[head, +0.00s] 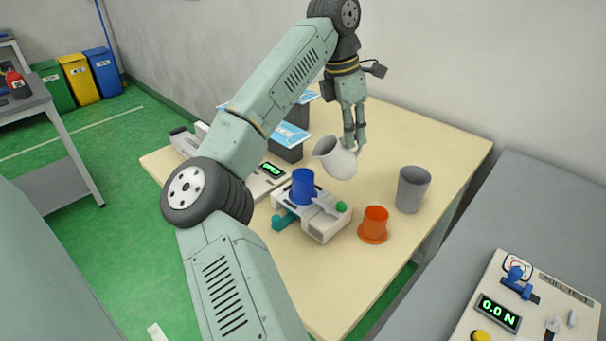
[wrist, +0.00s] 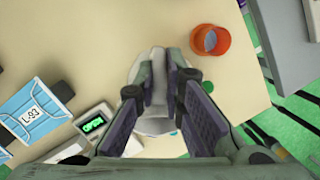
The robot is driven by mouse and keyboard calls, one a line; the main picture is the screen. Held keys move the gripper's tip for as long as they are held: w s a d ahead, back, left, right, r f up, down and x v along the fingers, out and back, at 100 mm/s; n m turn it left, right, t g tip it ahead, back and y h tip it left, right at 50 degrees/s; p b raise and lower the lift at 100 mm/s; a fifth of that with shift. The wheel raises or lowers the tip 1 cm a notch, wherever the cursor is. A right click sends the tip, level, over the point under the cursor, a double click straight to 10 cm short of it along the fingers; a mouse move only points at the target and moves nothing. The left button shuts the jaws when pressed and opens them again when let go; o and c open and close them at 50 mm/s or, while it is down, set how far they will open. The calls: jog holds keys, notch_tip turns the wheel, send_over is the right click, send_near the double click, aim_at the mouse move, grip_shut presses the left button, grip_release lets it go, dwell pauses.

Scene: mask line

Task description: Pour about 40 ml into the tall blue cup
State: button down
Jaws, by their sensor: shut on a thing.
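My gripper (head: 354,142) is shut on the handle of a light grey jug (head: 335,160) and holds it above the table. The jug leans a little, its spout toward the left, above and to the right of the blue cup. I cannot see what is inside it. The tall blue cup (head: 303,187) stands upright on a pale bench device, apart from the jug. In the wrist view my gripper (wrist: 158,85) covers much of the jug (wrist: 140,70), and the blue cup is hidden there.
An orange cup (head: 374,224) and a grey cup (head: 412,190) stand right of the device (head: 325,228). The orange cup also shows in the wrist view (wrist: 222,42). Dark stands with blue packets (head: 290,136) are behind. A grey surface with a force tester (head: 525,305) lies right.

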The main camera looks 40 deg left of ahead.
jog(key=shift+w+d+f, duration=0.2)
jog(key=shift+f, duration=0.25)
jog(key=w+d+f+g+y, duration=0.3)
jog(key=w+f+g+y, duration=0.1)
jog(key=g, duration=0.1)
jog(key=shift+w+f, duration=0.3)
jog(key=shift+f, duration=0.1)
jog(key=shift+g, duration=0.3)
dwell(1.5)
